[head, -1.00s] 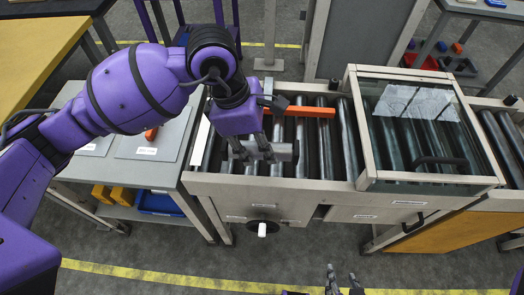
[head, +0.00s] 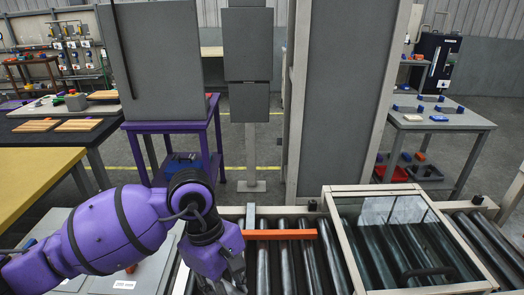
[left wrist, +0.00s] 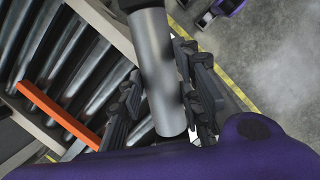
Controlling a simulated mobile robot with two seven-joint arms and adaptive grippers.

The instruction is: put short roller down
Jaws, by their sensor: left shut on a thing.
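The short roller (left wrist: 158,60) is a smooth grey metal cylinder with a dark end. My left gripper (left wrist: 163,92) is shut on it, with dark fingers on both sides of the cylinder. In the head view my left gripper (head: 224,282) is at the bottom edge, over the left end of the roller bed (head: 300,270). The roller is not clearly visible there. The wrist view shows the held roller beside the bed's rollers and frame, with grey floor below part of it. My right gripper is in no current view.
An orange bar (head: 280,234) lies across the roller bed and also shows in the left wrist view (left wrist: 58,115). A glass-topped cover (head: 395,240) stands over the bed to the right. A grey side table (head: 100,280) is at the left.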

